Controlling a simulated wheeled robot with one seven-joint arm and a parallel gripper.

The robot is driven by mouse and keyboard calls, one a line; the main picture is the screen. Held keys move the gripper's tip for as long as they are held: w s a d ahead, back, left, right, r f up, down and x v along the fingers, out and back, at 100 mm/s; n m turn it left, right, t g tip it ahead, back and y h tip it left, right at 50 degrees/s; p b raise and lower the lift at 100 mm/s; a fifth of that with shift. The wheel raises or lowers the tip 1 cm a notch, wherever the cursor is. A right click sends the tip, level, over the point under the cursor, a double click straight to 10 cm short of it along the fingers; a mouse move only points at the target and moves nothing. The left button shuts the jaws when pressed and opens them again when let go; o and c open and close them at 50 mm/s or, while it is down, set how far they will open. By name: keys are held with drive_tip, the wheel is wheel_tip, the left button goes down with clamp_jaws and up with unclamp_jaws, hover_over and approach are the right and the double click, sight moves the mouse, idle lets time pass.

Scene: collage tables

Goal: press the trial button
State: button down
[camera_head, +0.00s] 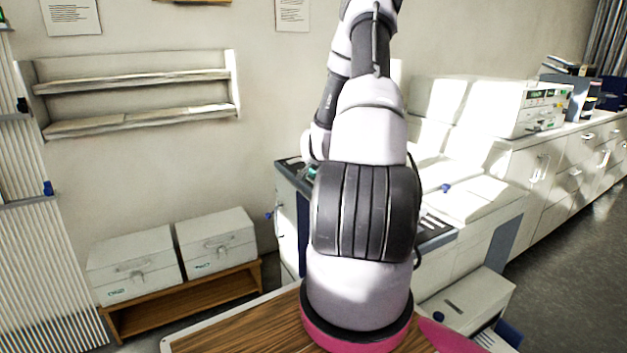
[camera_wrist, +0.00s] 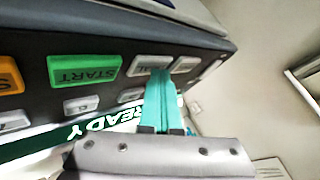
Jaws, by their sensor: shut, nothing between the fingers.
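In the wrist view a dark control panel (camera_wrist: 135,55) shows upside down. A grey-white button (camera_wrist: 146,64) on it carries letters that look like the end of "TRIAL"; the fingers cover part of it. My gripper (camera_wrist: 161,74) has teal fingers, shut together and empty. Their tips overlap this button's edge in the picture; I cannot tell whether they touch it. A green START button (camera_wrist: 84,70) is to the left.
An orange button (camera_wrist: 10,75), another grey button (camera_wrist: 185,65) and smaller grey buttons (camera_wrist: 81,104) sit close by. A green READY display (camera_wrist: 100,121) is below. In the head view a white counter (camera_head: 560,165) stands right, and two white boxes (camera_head: 215,241) rest on a low wooden shelf.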

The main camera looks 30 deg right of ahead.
drive_tip(key=shift+r, duration=0.75)
drive_tip(key=shift+r, duration=2.55)
